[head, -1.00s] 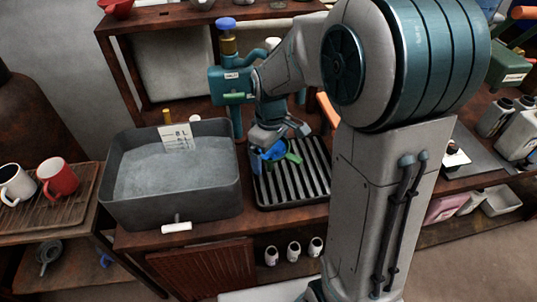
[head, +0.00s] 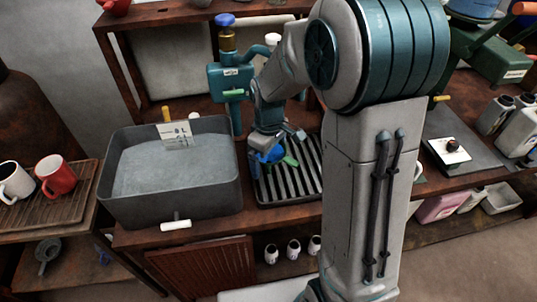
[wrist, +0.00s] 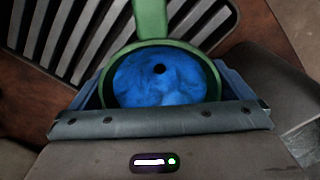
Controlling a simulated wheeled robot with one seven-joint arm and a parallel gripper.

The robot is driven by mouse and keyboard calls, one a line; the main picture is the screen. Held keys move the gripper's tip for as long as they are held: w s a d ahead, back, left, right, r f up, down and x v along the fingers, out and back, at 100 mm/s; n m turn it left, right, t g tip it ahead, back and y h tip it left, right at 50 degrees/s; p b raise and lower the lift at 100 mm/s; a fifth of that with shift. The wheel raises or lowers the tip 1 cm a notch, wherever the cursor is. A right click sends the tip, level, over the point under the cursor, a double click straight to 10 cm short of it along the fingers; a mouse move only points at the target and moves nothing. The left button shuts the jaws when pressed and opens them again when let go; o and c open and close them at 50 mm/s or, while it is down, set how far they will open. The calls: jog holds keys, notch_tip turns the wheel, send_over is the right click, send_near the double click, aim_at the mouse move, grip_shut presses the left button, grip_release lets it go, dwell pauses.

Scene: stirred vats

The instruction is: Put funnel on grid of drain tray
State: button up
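The funnel has a green rim and handle and a blue inside with a dark hole. In the wrist view the funnel (wrist: 205,62) fills the space between the two fingers of my gripper (wrist: 160,88), which appear closed against its sides. In the head view my gripper (head: 268,145) holds the funnel (head: 290,160) low over the left part of the drain tray (head: 262,203). The tray's dark slatted grid (head: 295,180) shows to the right of the funnel, and its slats lie beyond the funnel in the wrist view. Whether the funnel touches the grid cannot be told.
A grey vat (head: 172,210) with a card on its rim stands left of the tray. A teal stand (head: 232,80) with a blue knob is behind. Two mugs (head: 55,177) sit on a board at far left. My arm hides the tray's right side.

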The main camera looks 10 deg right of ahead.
notch_tip(320, 180, up, 8)
jog(key=p, duration=0.1)
dwell(0.4)
